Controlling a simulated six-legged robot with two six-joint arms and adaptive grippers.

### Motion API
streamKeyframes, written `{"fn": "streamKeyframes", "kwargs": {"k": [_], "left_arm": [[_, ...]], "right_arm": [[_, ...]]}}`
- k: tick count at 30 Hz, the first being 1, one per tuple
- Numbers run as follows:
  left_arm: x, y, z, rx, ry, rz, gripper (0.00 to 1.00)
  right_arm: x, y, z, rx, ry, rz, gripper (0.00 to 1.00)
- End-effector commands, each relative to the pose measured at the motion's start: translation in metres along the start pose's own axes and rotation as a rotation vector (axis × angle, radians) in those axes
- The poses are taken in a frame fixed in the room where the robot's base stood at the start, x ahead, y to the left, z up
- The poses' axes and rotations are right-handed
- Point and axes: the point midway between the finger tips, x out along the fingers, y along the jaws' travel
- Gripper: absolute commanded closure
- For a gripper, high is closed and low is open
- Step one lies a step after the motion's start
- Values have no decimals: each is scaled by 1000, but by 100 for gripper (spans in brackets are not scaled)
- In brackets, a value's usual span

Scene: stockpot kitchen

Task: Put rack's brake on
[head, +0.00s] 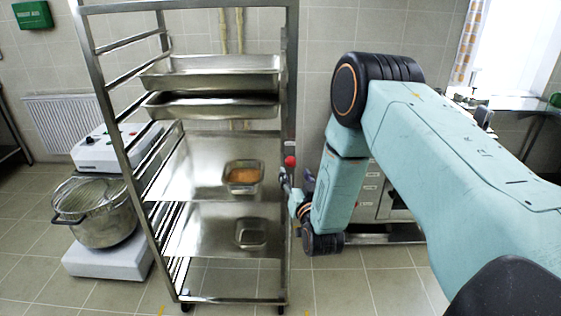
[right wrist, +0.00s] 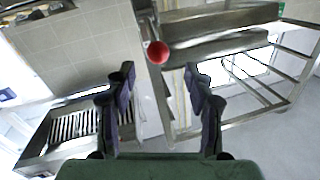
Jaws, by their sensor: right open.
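The rack (head: 291,60) is a tall metal frame on wheels, with trays on its rails. A red ball knob (head: 290,161), which looks like the brake handle, sits by the rack's right front post. My right gripper (head: 285,183) is just below the knob in the head view, small and partly hidden by the post. In the right wrist view my right gripper (right wrist: 157,76) is open and empty. The red knob (right wrist: 158,52) shows ahead between its fingers, apart from them. My left gripper is in neither view.
Deep trays (head: 210,72) fill the rack's upper rails; lower shelves hold small pans (head: 243,176). A pot (head: 95,212) stands on a white scale (head: 105,261) left of the rack. A metal unit (head: 372,190) is behind my right arm. The front floor is clear.

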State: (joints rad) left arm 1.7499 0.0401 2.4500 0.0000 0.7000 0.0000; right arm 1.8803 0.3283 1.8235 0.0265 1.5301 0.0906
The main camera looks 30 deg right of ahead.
Motion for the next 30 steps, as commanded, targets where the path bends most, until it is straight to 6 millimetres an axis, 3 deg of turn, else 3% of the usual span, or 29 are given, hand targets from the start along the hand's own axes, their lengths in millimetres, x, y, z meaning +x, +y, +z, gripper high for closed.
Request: {"fn": "streamKeyframes", "kwargs": {"k": [18,30], "left_arm": [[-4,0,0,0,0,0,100],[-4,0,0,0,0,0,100]], "right_arm": [[69,2,-1,2,4,3,46],[78,-1,0,3,2,1,46]]}}
